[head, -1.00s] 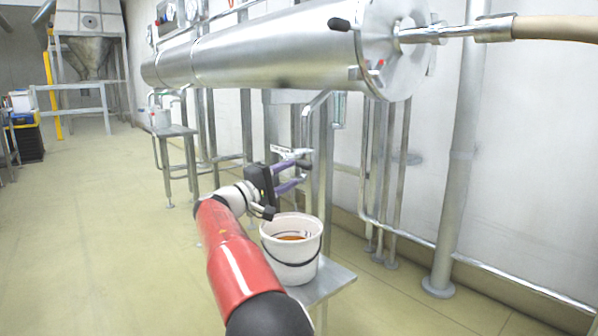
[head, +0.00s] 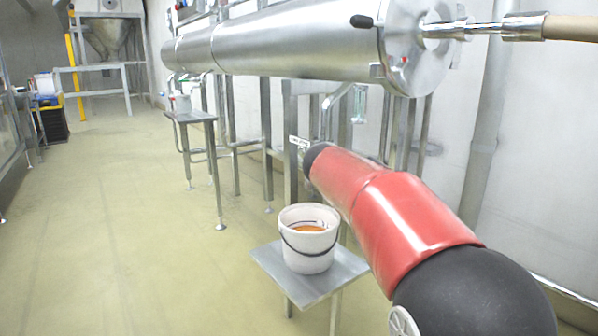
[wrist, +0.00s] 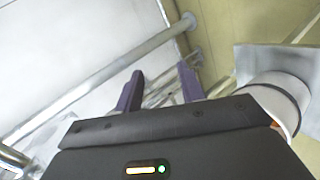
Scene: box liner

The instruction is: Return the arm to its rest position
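My red arm (head: 400,215) reaches up from the lower right of the head view, its far end in front of the pipework under the steel cylinder. My gripper is hidden in the head view. In the wrist view, the two purple fingers of my gripper (wrist: 160,90) stand apart, with nothing seen held between them. A white bucket (head: 308,256) with a dark handle and orange contents stands upright on a small grey table (head: 268,262). In the wrist view, the bucket (wrist: 276,92) is to the right of the gripper, partly cut off by its dark housing.
A long steel cylinder (head: 290,42) on legs runs along the wall, with a hose (head: 572,27) at its right end. Another small table (head: 190,116) with a white container stands further back. A hopper frame (head: 100,70) stands at the back.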

